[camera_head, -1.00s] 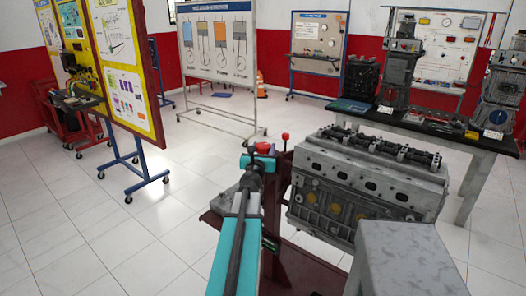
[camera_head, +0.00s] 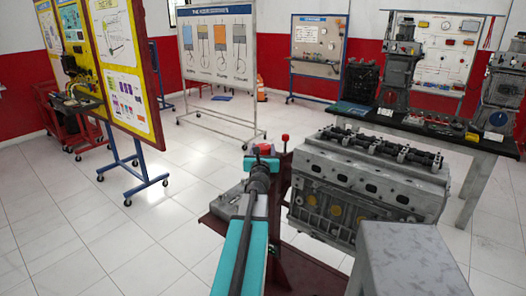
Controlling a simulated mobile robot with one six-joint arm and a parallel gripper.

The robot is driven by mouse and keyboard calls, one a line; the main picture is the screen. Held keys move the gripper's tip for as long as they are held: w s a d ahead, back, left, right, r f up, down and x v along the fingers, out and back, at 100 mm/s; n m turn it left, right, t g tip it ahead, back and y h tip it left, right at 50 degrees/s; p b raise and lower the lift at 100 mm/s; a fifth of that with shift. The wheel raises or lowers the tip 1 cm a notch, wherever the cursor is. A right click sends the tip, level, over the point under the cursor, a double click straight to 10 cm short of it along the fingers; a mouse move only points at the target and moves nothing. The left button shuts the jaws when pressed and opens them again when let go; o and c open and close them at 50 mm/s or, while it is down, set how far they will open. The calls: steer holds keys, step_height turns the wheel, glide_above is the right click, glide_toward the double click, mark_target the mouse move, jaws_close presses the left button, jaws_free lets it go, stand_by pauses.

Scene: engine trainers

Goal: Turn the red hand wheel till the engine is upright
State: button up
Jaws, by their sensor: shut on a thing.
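The grey engine (camera_head: 365,200) sits on a dark red stand (camera_head: 300,268), with its camshafts on top. It looks close to upright, with perhaps a slight lean. My gripper (camera_head: 262,162) has teal jaws and is left of the engine, at the stand's post. It is shut on a part of the red hand wheel (camera_head: 265,147), of which only a little red shows behind the jaws. The rest of the wheel is hidden by my gripper and arm. A small red knob (camera_head: 285,137) stands just right of the jaws.
A black-topped bench (camera_head: 440,131) with engine models stands behind the engine at right. A yellow display board (camera_head: 125,85) on blue wheeled legs is at left. A white engine chart board (camera_head: 217,45) stands at the back. The tiled floor between is clear.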

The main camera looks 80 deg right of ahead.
steer(key=shift+n+t+y+b, duration=0.5)
steer(key=shift+n+t+b, duration=0.9)
steer(key=shift+t, duration=0.8)
steer(key=o, duration=1)
steer(key=shift+o, duration=0.2)
steer(key=shift+s, duration=0.1)
